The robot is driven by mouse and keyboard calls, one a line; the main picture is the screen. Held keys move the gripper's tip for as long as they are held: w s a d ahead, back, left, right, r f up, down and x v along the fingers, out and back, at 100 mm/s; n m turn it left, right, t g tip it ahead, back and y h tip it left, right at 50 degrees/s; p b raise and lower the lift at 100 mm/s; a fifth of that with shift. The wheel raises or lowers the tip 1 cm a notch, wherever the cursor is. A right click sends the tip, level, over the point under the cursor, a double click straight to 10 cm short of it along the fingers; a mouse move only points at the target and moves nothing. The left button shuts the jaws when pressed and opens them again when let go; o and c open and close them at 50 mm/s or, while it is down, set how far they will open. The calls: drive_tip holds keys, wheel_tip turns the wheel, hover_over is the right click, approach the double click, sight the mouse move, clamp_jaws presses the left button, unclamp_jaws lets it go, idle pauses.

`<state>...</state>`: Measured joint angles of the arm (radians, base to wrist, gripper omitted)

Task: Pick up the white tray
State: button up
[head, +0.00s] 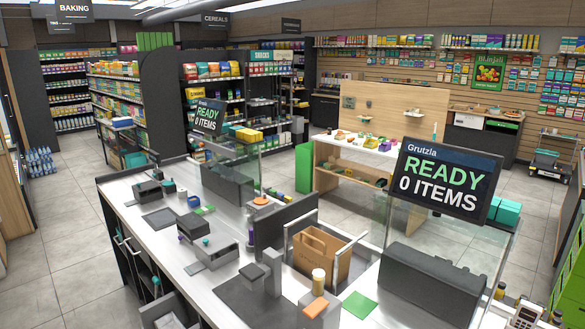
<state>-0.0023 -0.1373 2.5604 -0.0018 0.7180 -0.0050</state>
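I cannot make out a white tray for certain in the head view. A white-topped display table (345,147) stands in the middle distance with several small colourful items on it. They are too small to tell whether a tray is among them. I cannot pick out my gripper in this view.
A long checkout counter (136,214) crosses the foreground with dark devices and a brown paper bag (318,255). Two screens (446,180) (209,117) reading "READY 0 ITEMS" rise above it. A green panel (304,167) stands beside the display table. Grey floor (66,238) is open at left.

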drive_tip(key=shift+c, duration=0.3)
drive_tip(key=c, duration=1.6)
drive_tip(key=w+d+f+m+t+h+b, duration=0.2)
drive_tip(key=w+d+f+m+t, duration=0.1)
drive_tip(key=w+d, duration=0.85)
drive_tip(key=d+f+m+t+h, duration=0.1)
drive_tip(key=d, duration=0.8)
drive_tip(key=w+d+t+h+b, duration=0.1)
drive_tip(key=d+t, duration=0.1)
drive_tip(key=d, duration=0.7)
drive_tip(key=w+d+f+m+t+h+b, duration=0.1)
drive_tip(key=d, duration=0.8)
drive_tip(key=shift+d+f+m+t+h, duration=0.1)
drive_tip(key=shift+f+m+t+h, duration=0.2)
drive_tip(key=shift+f, duration=0.05)
drive_tip(key=s+d+t, duration=0.1)
drive_tip(key=d, duration=0.2)
drive_tip(key=s+d, duration=0.2)
drive_tip(key=d, duration=0.1)
drive_tip(key=s+d+f+m+t+h+b, duration=0.1)
drive_tip(key=s+d, duration=0.1)
drive_tip(key=d, duration=0.1)
drive_tip(key=shift+s+d+t, duration=0.15)
drive_tip(key=shift+d+t, duration=0.1)
drive_tip(key=shift+t, duration=0.05)
drive_tip(key=shift+d+p+x, duration=0.2)
drive_tip(key=shift+p+x, duration=1.4)
drive_tip(key=shift+x, duration=2.1)
